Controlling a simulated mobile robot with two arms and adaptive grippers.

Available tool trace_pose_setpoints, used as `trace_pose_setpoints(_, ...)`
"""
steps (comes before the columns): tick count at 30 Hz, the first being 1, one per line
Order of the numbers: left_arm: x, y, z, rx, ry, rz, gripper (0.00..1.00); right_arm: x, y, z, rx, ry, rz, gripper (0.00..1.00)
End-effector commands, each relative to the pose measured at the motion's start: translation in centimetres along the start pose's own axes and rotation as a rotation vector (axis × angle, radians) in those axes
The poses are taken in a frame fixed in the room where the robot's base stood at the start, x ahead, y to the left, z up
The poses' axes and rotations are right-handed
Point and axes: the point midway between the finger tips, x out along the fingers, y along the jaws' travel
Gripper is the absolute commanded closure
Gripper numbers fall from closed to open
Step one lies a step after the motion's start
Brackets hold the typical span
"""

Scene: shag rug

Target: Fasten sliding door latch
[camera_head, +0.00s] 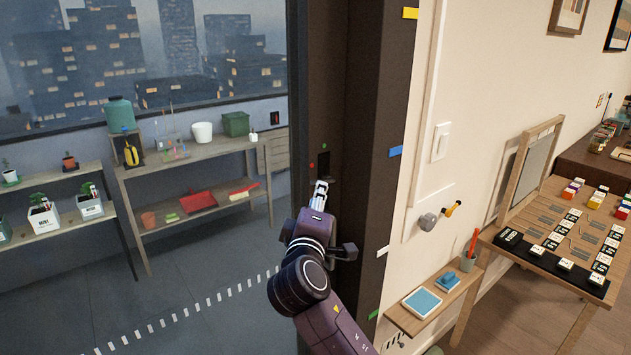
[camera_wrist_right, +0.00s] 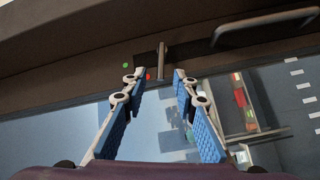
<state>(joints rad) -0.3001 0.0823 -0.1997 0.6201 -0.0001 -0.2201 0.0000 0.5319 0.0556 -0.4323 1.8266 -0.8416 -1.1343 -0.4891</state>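The latch lever (camera_wrist_right: 162,53) is a short grey bar on the dark door frame in the right wrist view. A green dot (camera_wrist_right: 125,66) and a red dot (camera_wrist_right: 149,76) mark the frame beside it. In the head view the latch's dark recess (camera_head: 324,160) is partly hidden behind my right gripper (camera_head: 320,190). My right gripper is also in the wrist view (camera_wrist_right: 156,78), with its blue-padded fingers apart, just short of the lever, which lies between their lines. Nothing is held. I cannot tell whether a fingertip touches the frame. My left gripper is not in view.
A grey bar handle (camera_wrist_right: 265,26) is on the dark frame in the wrist view. Right of the frame are a light switch (camera_head: 441,142), a wall knob (camera_head: 428,221) and a small shelf (camera_head: 408,318). Behind the glass stands a workbench (camera_head: 200,158).

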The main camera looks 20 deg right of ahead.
Motion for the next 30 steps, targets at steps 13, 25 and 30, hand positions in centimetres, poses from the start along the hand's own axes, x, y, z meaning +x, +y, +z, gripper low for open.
trace_pose_setpoints(13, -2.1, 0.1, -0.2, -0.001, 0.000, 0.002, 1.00, 5.8, 0.2, 0.0, -0.002, -0.001, 0.000, 0.73)
trace_pose_setpoints(25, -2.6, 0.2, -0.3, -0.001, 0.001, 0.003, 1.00, 7.6, -0.2, 0.1, 0.001, 0.000, -0.002, 0.73)
trace_pose_setpoints(30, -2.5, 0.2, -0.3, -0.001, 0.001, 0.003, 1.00, 7.6, -0.2, 0.1, 0.001, 0.000, -0.002, 0.74)
